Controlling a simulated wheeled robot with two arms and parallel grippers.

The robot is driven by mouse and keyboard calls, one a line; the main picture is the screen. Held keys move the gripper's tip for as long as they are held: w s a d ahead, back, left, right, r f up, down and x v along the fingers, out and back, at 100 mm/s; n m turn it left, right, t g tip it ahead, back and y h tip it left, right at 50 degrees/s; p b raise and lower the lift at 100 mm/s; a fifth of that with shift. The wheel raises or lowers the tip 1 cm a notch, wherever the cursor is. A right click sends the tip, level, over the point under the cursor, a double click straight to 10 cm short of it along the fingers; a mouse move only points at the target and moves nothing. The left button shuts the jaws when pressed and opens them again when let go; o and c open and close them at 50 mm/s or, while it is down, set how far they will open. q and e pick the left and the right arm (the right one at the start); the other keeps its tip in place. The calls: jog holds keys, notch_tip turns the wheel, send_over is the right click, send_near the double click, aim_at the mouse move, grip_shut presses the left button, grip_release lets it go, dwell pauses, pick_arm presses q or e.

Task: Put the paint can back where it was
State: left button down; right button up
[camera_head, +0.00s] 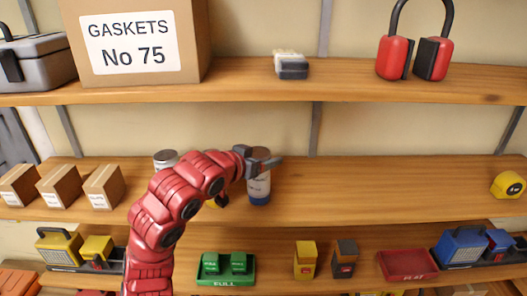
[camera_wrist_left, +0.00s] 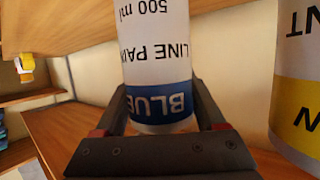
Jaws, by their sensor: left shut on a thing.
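The paint can (camera_head: 259,188) is white with a blue band at its base, on or just above the middle shelf; I cannot tell which. My left gripper (camera_head: 262,162) is shut around it near its top in the head view. In the left wrist view the can (camera_wrist_left: 156,60) appears upside down, reading "LINE PAINT 500 ml BLUE", between the fingers of the left gripper (camera_wrist_left: 160,125). A second can with a yellow band (camera_wrist_left: 300,105) stands beside it, partly cut off. My right gripper is not in view.
Another can (camera_head: 165,158) shows behind my red left arm, which hides part of the shelf. Several cardboard boxes (camera_head: 60,186) stand at the left. A yellow tape measure (camera_head: 508,185) is at the far right. The middle shelf (camera_head: 390,190) is clear between.

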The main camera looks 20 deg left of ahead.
pick_arm(q)
jog(key=shift+f, duration=0.1)
jog(key=shift+f+b, duration=0.15)
jog(key=shift+b, duration=0.2)
grip_release()
jog(key=shift+r+p, duration=0.3)
jog(key=shift+p, duration=0.05)
jog(key=b+v, duration=0.4)
jog(key=v, duration=0.8)
jog(key=shift+d, duration=0.1)
